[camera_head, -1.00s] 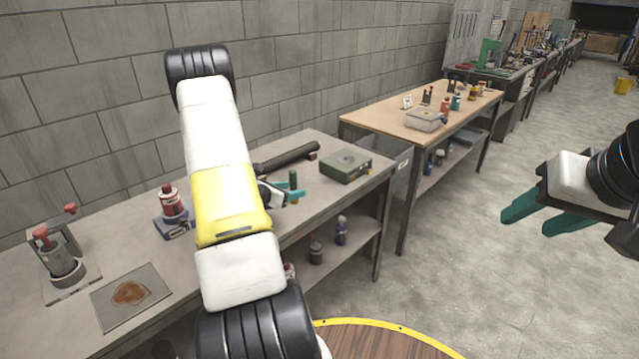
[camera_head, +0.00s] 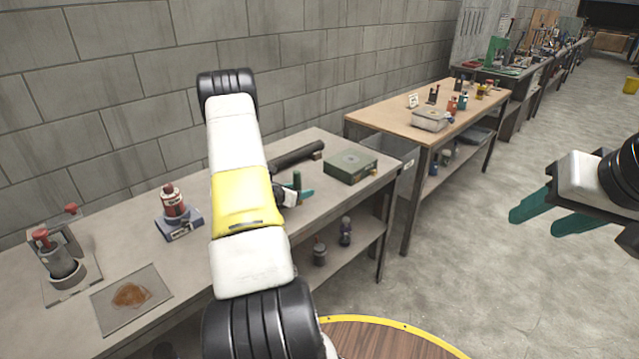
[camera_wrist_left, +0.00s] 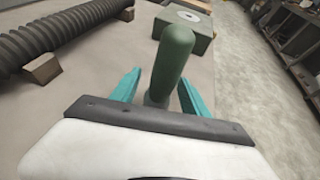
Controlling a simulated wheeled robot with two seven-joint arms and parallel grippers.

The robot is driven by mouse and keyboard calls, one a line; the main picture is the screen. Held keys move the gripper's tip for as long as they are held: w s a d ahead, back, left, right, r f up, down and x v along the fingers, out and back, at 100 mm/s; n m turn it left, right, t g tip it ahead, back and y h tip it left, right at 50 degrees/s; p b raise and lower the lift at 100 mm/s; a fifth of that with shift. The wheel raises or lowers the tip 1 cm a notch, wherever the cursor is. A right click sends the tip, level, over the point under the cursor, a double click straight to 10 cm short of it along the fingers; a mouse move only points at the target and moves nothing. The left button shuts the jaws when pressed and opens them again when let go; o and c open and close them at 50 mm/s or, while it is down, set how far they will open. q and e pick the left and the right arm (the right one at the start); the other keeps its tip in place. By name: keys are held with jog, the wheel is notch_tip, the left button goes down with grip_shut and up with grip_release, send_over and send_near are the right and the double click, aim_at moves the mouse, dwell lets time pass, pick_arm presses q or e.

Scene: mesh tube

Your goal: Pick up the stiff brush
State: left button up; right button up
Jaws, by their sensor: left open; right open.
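The stiff brush is seen by its dark green handle (camera_wrist_left: 175,62), which stands upright in the left wrist view; its lower end is hidden by my gripper. In the head view the handle (camera_head: 297,181) rises by the fingertips on the grey workbench (camera_head: 225,215). My left gripper (camera_wrist_left: 158,92) is open, with one teal finger on each side of the handle; I cannot tell whether they touch it. My left arm hides much of it in the head view. My right gripper (camera_head: 545,215) is open and empty, over the floor at the right.
A ribbed black hose (camera_wrist_left: 62,38) lies on blocks behind the handle. A green box (camera_head: 350,167) stands to its right. A red-capped bottle (camera_head: 172,203), a blue block (camera_head: 180,228) and a stained plate (camera_head: 132,298) are further left. A wooden table (camera_head: 390,122) stands beyond.

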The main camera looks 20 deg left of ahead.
pick_arm(q)
jog(key=shift+x, duration=0.75)
grip_shut()
jog(key=shift+r, duration=0.15)
